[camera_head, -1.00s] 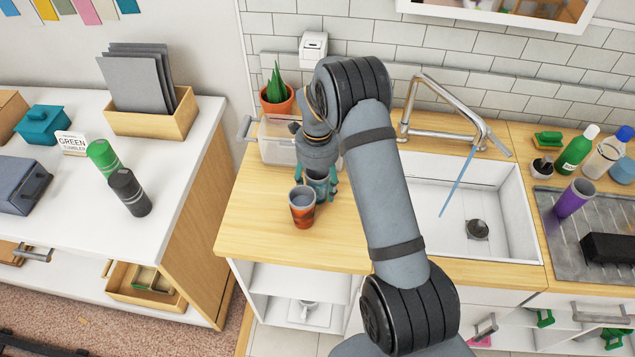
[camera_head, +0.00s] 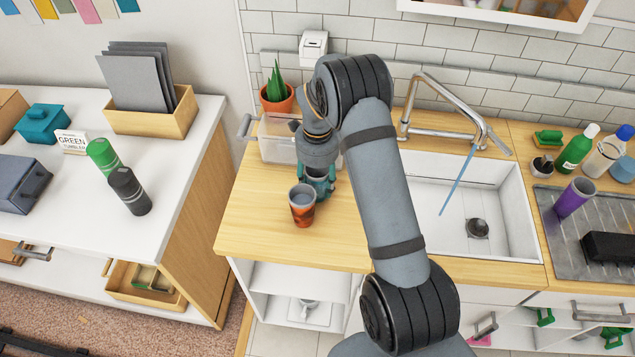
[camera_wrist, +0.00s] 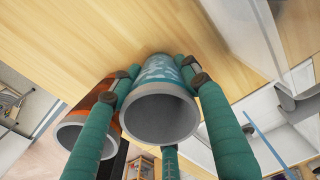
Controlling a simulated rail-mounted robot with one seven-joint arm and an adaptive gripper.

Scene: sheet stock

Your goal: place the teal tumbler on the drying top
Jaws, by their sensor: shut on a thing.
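The teal tumbler (camera_wrist: 160,72) stands on the wooden counter left of the sink, its open mouth facing the wrist camera. My gripper (camera_head: 318,184) is shut on it, with its teal fingers (camera_wrist: 212,115) around the tumbler's sides. In the head view the tumbler is mostly hidden by the fingers. The drying top (camera_head: 556,246) is a grey ridged metal surface to the right of the sink. A purple tumbler (camera_head: 573,197) and a black block (camera_head: 608,247) are on it.
An orange patterned tumbler (camera_head: 302,213) stands close beside my gripper. A clear bin (camera_head: 276,140) and a potted plant (camera_head: 276,97) are behind it. The sink (camera_head: 500,207) and tap (camera_head: 452,97) lie between the tumbler and the drying top. Bottles (camera_head: 577,150) stand behind the drying top.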

